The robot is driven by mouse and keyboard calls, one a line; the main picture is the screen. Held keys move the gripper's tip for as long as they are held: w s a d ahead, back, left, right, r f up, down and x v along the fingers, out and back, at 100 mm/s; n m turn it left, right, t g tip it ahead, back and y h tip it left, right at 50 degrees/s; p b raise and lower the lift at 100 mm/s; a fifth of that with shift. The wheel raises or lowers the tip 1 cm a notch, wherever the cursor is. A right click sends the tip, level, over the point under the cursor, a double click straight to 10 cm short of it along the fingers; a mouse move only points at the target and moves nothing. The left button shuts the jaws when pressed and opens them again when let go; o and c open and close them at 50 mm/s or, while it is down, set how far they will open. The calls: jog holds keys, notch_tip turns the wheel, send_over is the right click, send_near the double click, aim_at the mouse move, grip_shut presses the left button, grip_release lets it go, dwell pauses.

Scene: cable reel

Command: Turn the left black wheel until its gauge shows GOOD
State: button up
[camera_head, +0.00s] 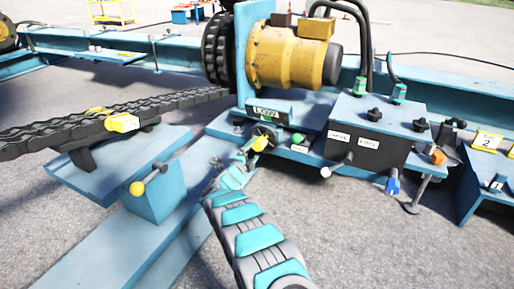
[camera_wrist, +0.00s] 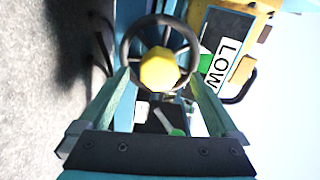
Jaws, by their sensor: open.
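The left black wheel (camera_wrist: 160,19) is a dark ring with spokes at the top of the wrist view, behind a yellow knob (camera_wrist: 160,70). My gripper (camera_wrist: 158,78) is open, with one finger on either side of the knob and its tips near the wheel's lower rim. Whether the fingers touch the wheel or knob I cannot tell. A white sign (camera_wrist: 226,57) reading LOW, sideways, is right of the wheel, with a green patch beside it. In the head view the knob (camera_head: 260,143) is at the end of my arm, below a small label plate (camera_head: 268,111) too small to read surely; the wheel is mostly hidden.
A dark control box (camera_head: 365,145) with black knobs and levers stands right of the wheel. A yellow motor (camera_head: 290,55) is above. A lever with a yellow ball (camera_head: 137,188) and a chain-like cable carrier (camera_head: 60,130) are at left. Open concrete lies in front.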

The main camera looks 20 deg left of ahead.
jog(key=shift+s+a, duration=0.1)
jog(key=shift+s, duration=1.95)
jog(key=shift+f, duration=0.1)
